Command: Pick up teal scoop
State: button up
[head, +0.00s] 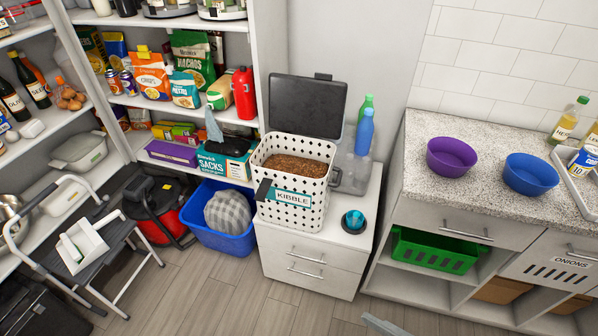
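A small teal round thing (354,219), which looks like the teal scoop, sits on a dark round base at the front right of a white drawer cabinet's top (318,238). It is to the right of the kibble bin (293,208), apart from it. The bin is white with dark holes, labelled KIBBLE, its dark lid open, and brown kibble fills it near the rim. The scoop's handle is not clear at this size.
A clear container (352,175) and a blue bottle (365,133) stand behind the scoop. The counter at right holds a purple bowl (452,157) and a blue bowl (530,174). A blue tub (219,244) and a step stool (85,247) stand left. Floor in front is clear.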

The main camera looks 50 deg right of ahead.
aim_at(354, 219)
jog(key=i+j+z, duration=0.6)
jog(key=i, duration=0.2)
